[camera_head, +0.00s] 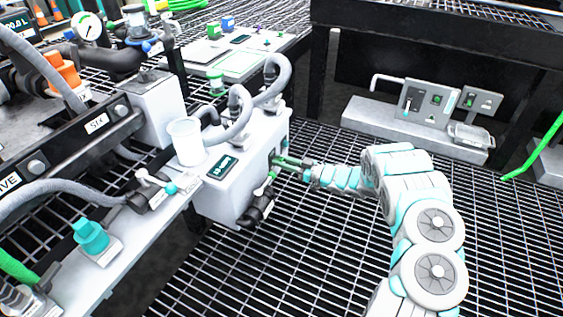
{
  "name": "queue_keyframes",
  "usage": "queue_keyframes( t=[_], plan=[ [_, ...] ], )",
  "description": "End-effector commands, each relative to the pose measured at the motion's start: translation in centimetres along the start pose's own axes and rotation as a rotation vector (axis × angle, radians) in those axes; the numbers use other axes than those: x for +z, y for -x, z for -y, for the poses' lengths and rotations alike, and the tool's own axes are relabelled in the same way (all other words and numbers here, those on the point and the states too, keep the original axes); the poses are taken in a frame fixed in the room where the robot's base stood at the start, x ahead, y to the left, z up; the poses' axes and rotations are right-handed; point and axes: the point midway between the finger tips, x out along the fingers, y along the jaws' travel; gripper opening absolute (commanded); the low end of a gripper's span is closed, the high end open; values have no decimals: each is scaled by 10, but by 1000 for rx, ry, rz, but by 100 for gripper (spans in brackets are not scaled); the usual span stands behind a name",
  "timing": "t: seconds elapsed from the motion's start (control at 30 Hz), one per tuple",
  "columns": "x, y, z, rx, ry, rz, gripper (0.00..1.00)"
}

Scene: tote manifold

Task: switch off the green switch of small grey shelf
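A low grey shelf (372,115) stands at the back right, beneath a dark table. It carries upright grey panels with small controls. One small green control (437,99) sits on the wider panel, and another green control (469,100) sits on the panel to its right. Their on or off positions are too small to tell. My gripper (284,163) is far to the left of this shelf, at the right side of a light grey box (232,197). Its slim green and black tip is close to a dark slot there; contact and finger opening cannot be told.
The grey box has a display, hoses and a green-handled black valve (258,208) below my gripper. A white cup (186,141) stands at its left. A wire basket (470,135) is on the low shelf. Open floor grating (330,255) lies between. A green hose (535,155) hangs right.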

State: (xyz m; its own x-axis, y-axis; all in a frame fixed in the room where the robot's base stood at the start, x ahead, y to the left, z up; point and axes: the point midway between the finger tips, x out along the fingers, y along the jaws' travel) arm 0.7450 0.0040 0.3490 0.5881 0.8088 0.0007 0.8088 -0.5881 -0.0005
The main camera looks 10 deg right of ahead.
Motion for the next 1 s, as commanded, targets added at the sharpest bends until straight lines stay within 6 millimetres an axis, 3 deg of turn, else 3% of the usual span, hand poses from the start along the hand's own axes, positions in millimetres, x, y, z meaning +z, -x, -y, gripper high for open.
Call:
queue_keyframes(
  t=[0.2, 0.67, 1.0],
  plan=[
    [0, 0, 0, -1, 0, 0, 0],
    [2, 0, 1, -1, -1, -15, 0],
    [14, 1, 0, 0, -2, -185, 0]
  ],
)
